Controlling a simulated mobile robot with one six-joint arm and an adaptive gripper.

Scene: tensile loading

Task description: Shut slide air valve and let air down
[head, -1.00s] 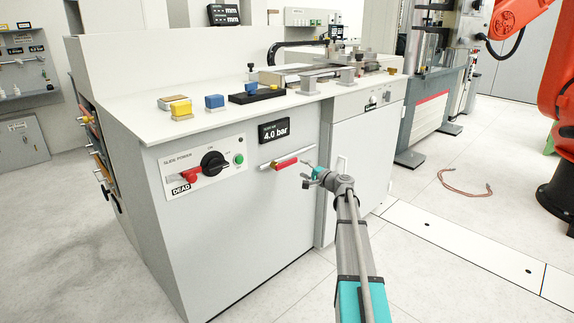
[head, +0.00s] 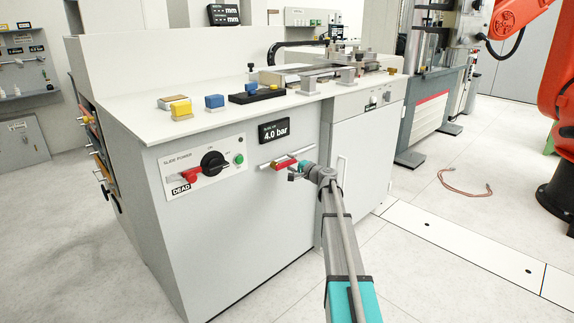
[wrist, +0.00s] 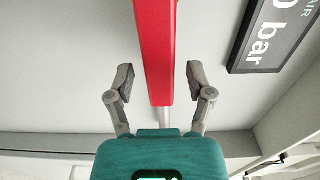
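The slide air valve is a red lever (head: 284,164) on the front panel of the grey cabinet, lying along a short silver pipe. The air display (head: 274,131) above it reads 4.0 bar. My gripper (head: 294,174) is at the lever's right part in the head view. In the wrist view, the red lever (wrist: 155,50) runs between the two fingers of my gripper (wrist: 160,80). The fingers are open, with a gap on each side of the lever. Part of the display (wrist: 268,35) shows at the upper right there.
Coloured blocks (head: 215,102) stand on the worktop. A cabinet door handle (head: 341,176) is to the right.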

